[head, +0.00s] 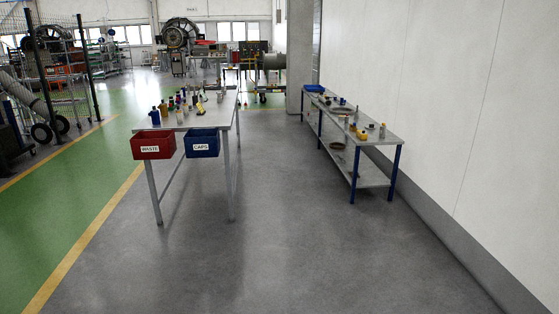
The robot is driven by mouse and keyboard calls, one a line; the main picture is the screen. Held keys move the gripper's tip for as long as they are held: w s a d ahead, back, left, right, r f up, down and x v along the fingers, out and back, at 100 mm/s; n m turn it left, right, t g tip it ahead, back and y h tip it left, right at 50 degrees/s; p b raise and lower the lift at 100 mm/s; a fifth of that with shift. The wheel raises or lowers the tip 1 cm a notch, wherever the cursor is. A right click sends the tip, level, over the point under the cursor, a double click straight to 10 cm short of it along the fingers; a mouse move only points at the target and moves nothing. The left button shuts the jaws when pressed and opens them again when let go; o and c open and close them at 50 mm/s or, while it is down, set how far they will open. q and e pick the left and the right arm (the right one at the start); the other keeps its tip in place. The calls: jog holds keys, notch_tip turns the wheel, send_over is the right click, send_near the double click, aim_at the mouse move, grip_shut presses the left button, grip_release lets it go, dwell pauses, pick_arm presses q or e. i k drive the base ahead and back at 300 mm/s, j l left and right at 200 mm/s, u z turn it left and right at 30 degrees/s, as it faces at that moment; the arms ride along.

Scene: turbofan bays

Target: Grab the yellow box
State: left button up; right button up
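Small yellow items (361,135) sit on the right-hand bench near its front end; they are too small to tell whether one is a box. A yellow item (164,108) also stands on the left table among bottles, and its shape is unclear. Both surfaces are some distance ahead of me. Neither of my grippers shows in the head view.
The left table (196,119) carries several small bottles, with a red WASTE bin (153,157) and a blue CAPS bin (202,154) at its front. The long bench (393,141) with blue legs stands along the white wall. Grey floor (285,240) between and before them is clear.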

aim_at(362, 136)
jog(key=i, duration=0.7)
jog(key=i+z, duration=0.15)
jog(key=i, duration=0.55)
jog(key=i+z, duration=0.45)
jog(key=i, duration=0.3)
jog(key=i+j+z, duration=0.2)
jog(key=i+z, duration=0.25)
jog(key=i, duration=0.3)
jog(key=i+l+z, duration=0.1)
jog(key=i+z, duration=0.2)
jog(key=i, duration=0.65)
jog(key=i+j+z, duration=0.1)
jog(key=i+z, duration=0.2)
jog(key=i, duration=0.65)
jog(key=i+l+u, duration=0.25)
jog(key=i, duration=0.25)
jog(key=i+l+u, duration=0.2)
jog(key=i, duration=0.35)
jog(key=i+l+u, duration=0.25)
jog(key=i+l, duration=0.2)
